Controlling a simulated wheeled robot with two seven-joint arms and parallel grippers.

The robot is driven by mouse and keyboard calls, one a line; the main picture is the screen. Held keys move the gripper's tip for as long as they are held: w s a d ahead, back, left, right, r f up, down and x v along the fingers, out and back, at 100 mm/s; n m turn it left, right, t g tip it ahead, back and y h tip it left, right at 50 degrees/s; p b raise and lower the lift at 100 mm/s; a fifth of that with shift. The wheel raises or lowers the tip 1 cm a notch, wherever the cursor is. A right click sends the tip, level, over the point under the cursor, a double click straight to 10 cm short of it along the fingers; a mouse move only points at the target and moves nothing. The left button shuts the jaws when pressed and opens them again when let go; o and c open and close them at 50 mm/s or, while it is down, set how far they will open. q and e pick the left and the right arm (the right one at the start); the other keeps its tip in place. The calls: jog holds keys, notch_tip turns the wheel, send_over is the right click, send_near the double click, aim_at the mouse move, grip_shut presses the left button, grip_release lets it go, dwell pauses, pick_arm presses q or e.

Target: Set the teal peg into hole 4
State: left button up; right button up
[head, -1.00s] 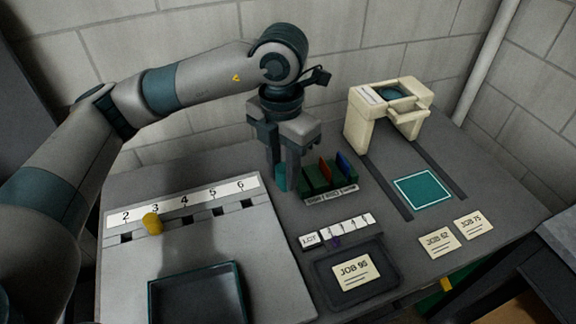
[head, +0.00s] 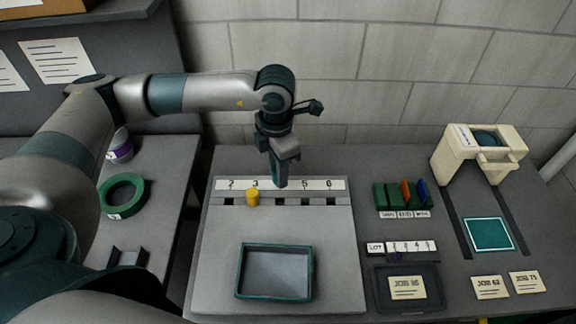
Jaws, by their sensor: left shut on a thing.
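My left gripper (head: 282,180) is shut on the teal peg (head: 279,178), which shows only as a narrow strip, mostly hidden by the fingers. The gripper points down over the back of the numbered peg board (head: 222,260). It covers the label between 3 and 5, in front of which the dark square hole 4 (head: 280,201) shows empty. I cannot tell the peg's exact height over the board. A yellow peg (head: 253,198) stands at hole 3. Holes 2, 5 and 6 look empty. My right gripper is not in view.
A teal-rimmed tray (head: 240,273) lies on the front of the board. To the right are a rack of coloured cards (head: 393,197), a lot-number strip (head: 400,247), a job-card tray (head: 436,300) and a cream press-like stand (head: 450,160). A green tape roll (head: 122,196) lies left.

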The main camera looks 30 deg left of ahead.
pick_arm(q)
jog(key=shift+f, duration=0.15)
dwell(0.3)
jog(key=shift+f+b, duration=1.15)
jog(key=shift+f, duration=1.5)
jog(key=shift+b, duration=0.4)
jog(key=shift+f+b, duration=2.15)
jog(key=shift+b, duration=0.1)
jog(key=o, duration=1.1)
jog(key=shift+o, duration=0.2)
